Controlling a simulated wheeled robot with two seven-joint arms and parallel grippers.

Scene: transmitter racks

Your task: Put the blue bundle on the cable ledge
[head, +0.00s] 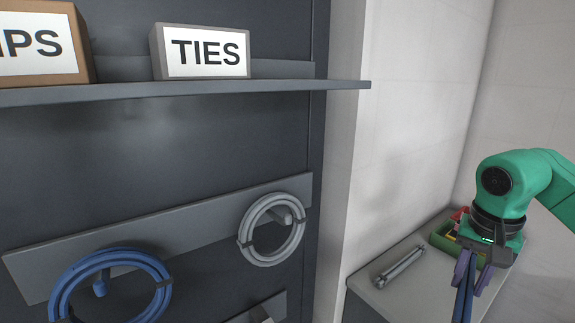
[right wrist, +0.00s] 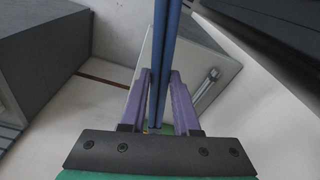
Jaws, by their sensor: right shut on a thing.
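My right gripper (head: 470,277), with purple fingers, is at the lower right of the head view. It is shut on the blue bundle (head: 461,305), a long straight pair of blue strands that runs down out of the picture. In the right wrist view the blue bundle (right wrist: 166,60) stands between the purple fingers (right wrist: 160,100). A pale grey ledge-like top (head: 365,300) carries a grey bundle (head: 399,267); no label shows whether it is the cable ledge. My left gripper is out of view.
A blue coil (head: 62,290) and a grey coil (head: 245,235) hang on hooks on the dark rack. A shelf (head: 200,90) above holds a TIES box (head: 205,52) and a brown box (head: 82,45). A green tray (head: 437,238) with coloured items sits beside my right gripper.

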